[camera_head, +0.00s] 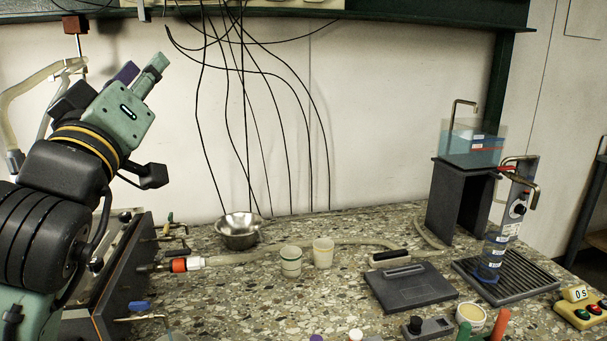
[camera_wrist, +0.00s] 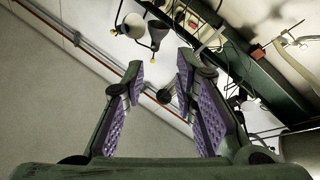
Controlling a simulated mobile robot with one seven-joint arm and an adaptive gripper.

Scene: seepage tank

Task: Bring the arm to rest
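My arm is raised at the left of the head view, clear of the bench. My gripper (camera_head: 143,68) points up and to the right in front of the pale wall. In the wrist view my gripper (camera_wrist: 159,74) shows two fingers with purple pads standing apart, with nothing held between them. The wrist view looks up past the fingers at the wall, pipes and lamps.
The speckled bench (camera_head: 225,310) carries a metal bowl (camera_head: 240,232), two cups, a dark scale (camera_head: 410,288), and a measuring cylinder (camera_head: 492,254) on a ridged tray. A clear water tank (camera_head: 473,143) stands on a dark stand. Black cables hang from the green shelf (camera_head: 400,16).

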